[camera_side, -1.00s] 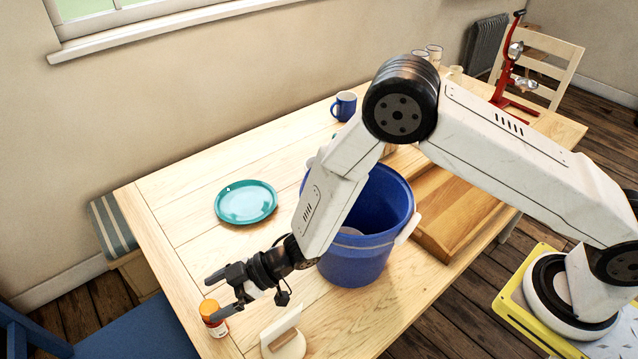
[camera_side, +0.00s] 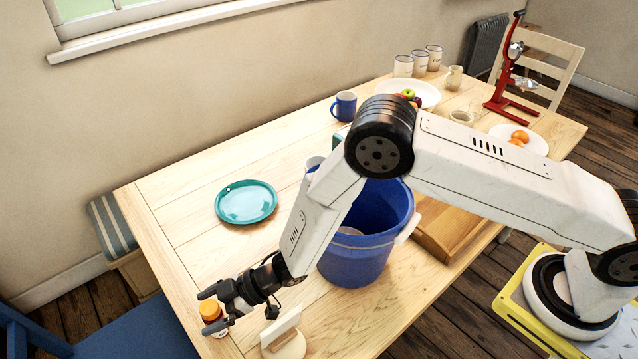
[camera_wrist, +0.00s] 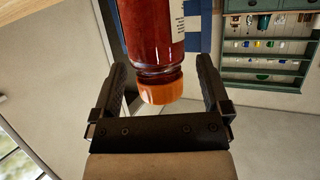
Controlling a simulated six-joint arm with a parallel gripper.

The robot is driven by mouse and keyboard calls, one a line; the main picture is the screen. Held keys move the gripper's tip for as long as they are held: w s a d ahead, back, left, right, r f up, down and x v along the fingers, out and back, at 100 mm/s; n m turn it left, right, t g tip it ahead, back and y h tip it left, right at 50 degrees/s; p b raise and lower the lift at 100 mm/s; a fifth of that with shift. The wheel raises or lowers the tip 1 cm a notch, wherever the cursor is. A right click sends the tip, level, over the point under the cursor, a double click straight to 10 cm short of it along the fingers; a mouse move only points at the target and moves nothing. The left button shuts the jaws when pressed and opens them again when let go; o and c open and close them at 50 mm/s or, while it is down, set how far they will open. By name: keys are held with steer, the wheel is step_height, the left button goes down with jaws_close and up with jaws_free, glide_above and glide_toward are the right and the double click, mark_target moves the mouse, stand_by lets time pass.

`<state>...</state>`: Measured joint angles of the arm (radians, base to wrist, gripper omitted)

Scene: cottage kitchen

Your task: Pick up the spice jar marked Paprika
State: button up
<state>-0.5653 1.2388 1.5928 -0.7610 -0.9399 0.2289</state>
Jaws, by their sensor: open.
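A spice jar with an orange cap (camera_side: 209,309) stands near the table's near left corner in the side view. In the wrist view the jar (camera_wrist: 153,38) is large, with dark red contents, an orange cap and a pale label at one edge. Its writing cannot be read. My gripper (camera_side: 216,310) is open at the jar. In the wrist view its fingers (camera_wrist: 162,66) lie on either side of the jar, with a gap visible at each side near the cap. The jar's far side is hidden.
A white holder on a round wooden base (camera_side: 285,338) stands close right of my gripper. A blue bucket (camera_side: 352,262) stands behind it, beside my forearm. A teal plate (camera_side: 246,202) lies farther back. The table's left edge is close to the jar.

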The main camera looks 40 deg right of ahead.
steer(key=shift+a, duration=0.1)
stand_by(0.4)
jaws_close()
